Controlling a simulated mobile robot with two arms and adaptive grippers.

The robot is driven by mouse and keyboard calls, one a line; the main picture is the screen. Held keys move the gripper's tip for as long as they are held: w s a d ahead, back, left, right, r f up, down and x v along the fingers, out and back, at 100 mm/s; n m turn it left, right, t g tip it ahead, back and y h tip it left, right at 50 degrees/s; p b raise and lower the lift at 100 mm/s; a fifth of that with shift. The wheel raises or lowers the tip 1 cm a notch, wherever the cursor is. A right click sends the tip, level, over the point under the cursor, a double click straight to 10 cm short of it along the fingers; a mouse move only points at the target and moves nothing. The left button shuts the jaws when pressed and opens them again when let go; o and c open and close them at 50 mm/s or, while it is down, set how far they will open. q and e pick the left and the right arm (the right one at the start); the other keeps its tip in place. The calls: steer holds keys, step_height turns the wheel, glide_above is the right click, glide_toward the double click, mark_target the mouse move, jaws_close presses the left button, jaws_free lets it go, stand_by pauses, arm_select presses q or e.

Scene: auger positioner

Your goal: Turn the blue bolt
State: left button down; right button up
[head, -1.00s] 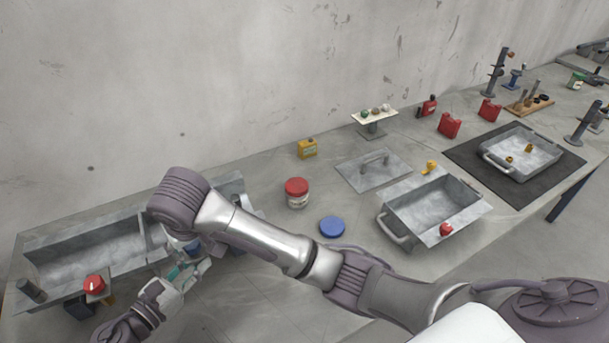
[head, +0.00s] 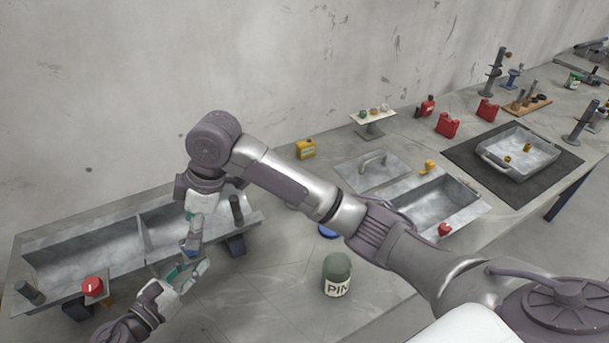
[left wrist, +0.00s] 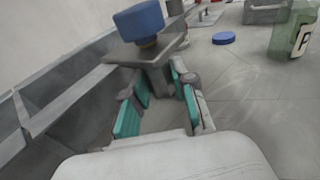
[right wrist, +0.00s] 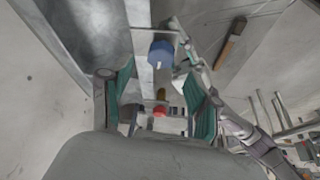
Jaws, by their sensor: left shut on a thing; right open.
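The blue bolt (left wrist: 138,20) stands upright on a grey metal plate (left wrist: 150,50) in the left wrist view. My left gripper (left wrist: 160,82) is shut on the grey bracket under that plate, just below the bolt. In the head view the left gripper (head: 192,268) is at the trough's front side, and only a bit of the bolt (head: 192,251) shows. My right gripper (head: 194,240) points down from above the bolt. In the right wrist view the bolt (right wrist: 161,52) lies ahead between the open fingers of the right gripper (right wrist: 162,90); contact cannot be told.
The grey trough (head: 75,255) runs along the left, with a red knob (head: 93,287) at its front. A dark post (head: 237,208) rises at its right end. A green PIN jar (head: 337,275) stands right of the grippers. A metal bin (head: 430,205) sits further right.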

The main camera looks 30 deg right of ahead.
steer(key=w+v, duration=0.1)
steer(key=v, duration=0.6)
steer(key=w+d+f+m+t+y, duration=0.3)
steer(key=w+d+f+m+t, duration=0.1)
steer(key=w+f+m, duration=0.5)
steer(key=w+d+f+m+t+h, duration=0.1)
steer(key=d+f+m, duration=0.1)
steer(key=d, duration=0.6)
steer(key=d+f+m+t+h, duration=0.1)
steer(key=d+f+m, duration=0.2)
steer(key=d+m, duration=0.2)
steer(key=w+d+f+m+t+h, duration=0.1)
steer(key=d+m, duration=0.3)
steer(key=d, duration=0.7)
steer(key=shift+w+d+f+t+h, duration=0.2)
steer(key=shift+w+f+t+h, duration=0.15)
steer(key=shift+f, duration=0.4)
